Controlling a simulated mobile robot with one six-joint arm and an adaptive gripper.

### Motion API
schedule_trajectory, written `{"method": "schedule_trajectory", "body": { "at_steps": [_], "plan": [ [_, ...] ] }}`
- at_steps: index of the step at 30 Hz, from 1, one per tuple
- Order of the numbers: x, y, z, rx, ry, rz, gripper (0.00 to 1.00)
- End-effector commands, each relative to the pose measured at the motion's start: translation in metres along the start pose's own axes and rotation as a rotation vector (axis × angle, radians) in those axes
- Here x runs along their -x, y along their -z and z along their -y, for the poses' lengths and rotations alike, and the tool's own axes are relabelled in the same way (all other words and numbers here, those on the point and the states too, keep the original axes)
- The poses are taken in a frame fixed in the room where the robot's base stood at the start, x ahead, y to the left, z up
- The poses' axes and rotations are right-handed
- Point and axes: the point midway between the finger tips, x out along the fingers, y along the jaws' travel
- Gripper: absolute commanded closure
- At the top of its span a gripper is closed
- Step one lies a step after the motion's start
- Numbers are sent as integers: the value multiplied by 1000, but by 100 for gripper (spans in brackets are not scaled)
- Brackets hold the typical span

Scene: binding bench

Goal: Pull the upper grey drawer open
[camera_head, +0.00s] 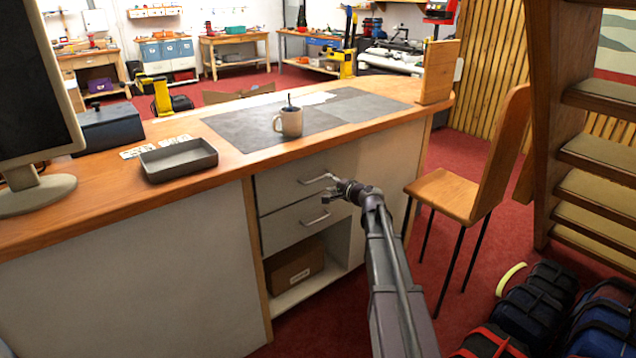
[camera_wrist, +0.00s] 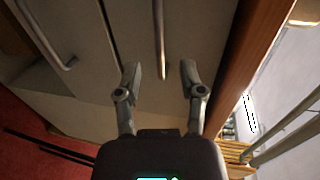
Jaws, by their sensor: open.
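The upper grey drawer (camera_head: 280,185) is in the front of the bench, just under the worktop, and looks shut. Its metal bar handle (camera_head: 314,180) shows in the head view, with my gripper (camera_head: 333,190) at its right end. In the wrist view the drawer front (camera_wrist: 130,35) is turned sideways, and the handle (camera_wrist: 159,35) points down between the two fingertips of my gripper (camera_wrist: 160,75). The fingers are open, one on either side of the handle's end, with gaps showing. I cannot tell how deep the handle sits between them.
The lower drawer (camera_head: 285,228) with its own handle (camera_head: 315,218) is below, over an open shelf holding a cardboard box (camera_head: 294,268). A mug (camera_head: 291,122) and a grey tray (camera_head: 178,160) stand on the worktop (camera_head: 90,205). A wooden chair (camera_head: 455,195) stands close on the right.

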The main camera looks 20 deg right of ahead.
Motion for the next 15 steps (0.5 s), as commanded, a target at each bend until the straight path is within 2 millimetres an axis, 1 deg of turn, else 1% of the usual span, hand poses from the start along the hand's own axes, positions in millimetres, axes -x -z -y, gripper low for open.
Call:
{"method": "schedule_trajectory", "body": {
  "at_steps": [1, 6, 12, 15],
  "plan": [
    [-12, 1, -1, 0, 0, 2, 49],
    [-37, 1, -1, 0, 0, 1, 49],
    [-58, 0, -1, 1, -1, 2, 49],
    [-63, 0, 0, 1, -1, 1, 49]
  ]
}}
